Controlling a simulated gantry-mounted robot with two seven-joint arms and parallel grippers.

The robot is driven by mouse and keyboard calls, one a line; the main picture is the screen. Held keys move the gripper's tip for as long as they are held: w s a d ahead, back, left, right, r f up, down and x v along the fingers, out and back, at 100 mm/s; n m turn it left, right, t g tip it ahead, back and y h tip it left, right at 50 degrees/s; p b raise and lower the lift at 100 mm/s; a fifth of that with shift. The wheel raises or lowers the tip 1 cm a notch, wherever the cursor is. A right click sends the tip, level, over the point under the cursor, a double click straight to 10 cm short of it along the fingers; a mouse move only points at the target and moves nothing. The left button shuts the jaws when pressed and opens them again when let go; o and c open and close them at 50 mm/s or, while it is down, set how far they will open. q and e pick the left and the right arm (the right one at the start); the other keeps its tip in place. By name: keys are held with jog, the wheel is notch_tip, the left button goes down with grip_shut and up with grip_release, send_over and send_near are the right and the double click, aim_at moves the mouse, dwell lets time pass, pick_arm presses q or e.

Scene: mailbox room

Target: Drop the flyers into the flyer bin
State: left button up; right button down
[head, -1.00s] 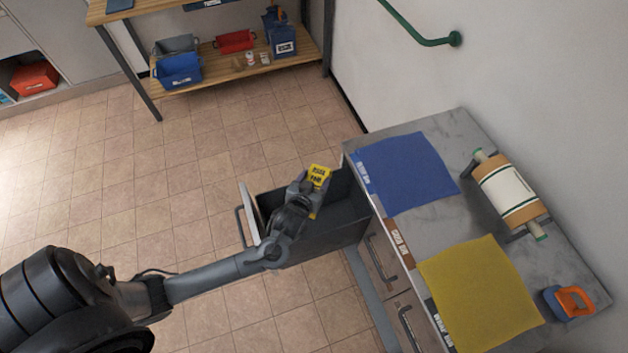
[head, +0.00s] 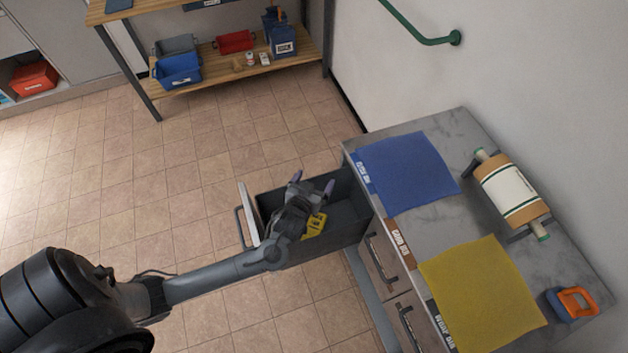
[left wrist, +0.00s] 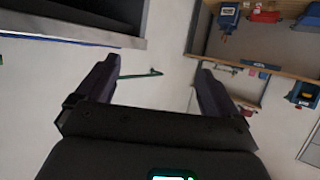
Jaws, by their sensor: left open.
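A yellow flyer (head: 315,226) with dark print lies inside the pulled-out dark drawer (head: 345,212) of the cabinet, partly hidden by my left gripper. The label by this drawer is too small to read surely. My left gripper (head: 312,181) is over the drawer, its two purple-tipped fingers spread apart and empty. In the left wrist view the gap between the fingers (left wrist: 155,82) holds nothing, and the flyer does not show. My right gripper is not in view.
The cabinet top (head: 465,225) carries a blue mat (head: 408,172), a yellow mat (head: 482,295), a paper roll (head: 510,190) and an orange-handled tool (head: 570,302). A wooden shelf (head: 225,78) with bins stands behind. The tiled floor left of the drawer is clear.

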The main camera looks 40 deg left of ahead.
pick_arm(q)
jog(key=p+v, duration=0.1)
jog(key=v, duration=0.9)
jog(key=shift+s+r, duration=0.25)
jog(key=shift+d, duration=0.1)
jog(key=shift+f, duration=0.1)
jog(key=s+d+r+m+g+h, duration=0.1)
jog(key=s+d+m+g+h, duration=0.2)
jog(key=s+g, duration=0.3)
jog(key=s+d+r+m+g+h, duration=0.1)
jog(key=s+d+m+g+h, duration=0.15)
jog(key=s, duration=0.45)
notch_tip(320, 180, up, 26)
jog(key=p, duration=2.6)
jog(key=shift+d+m+p, duration=0.15)
jog(key=shift+m+p, duration=0.2)
jog(key=shift+s+g+y, duration=0.1)
jog(key=shift+g+y, duration=0.15)
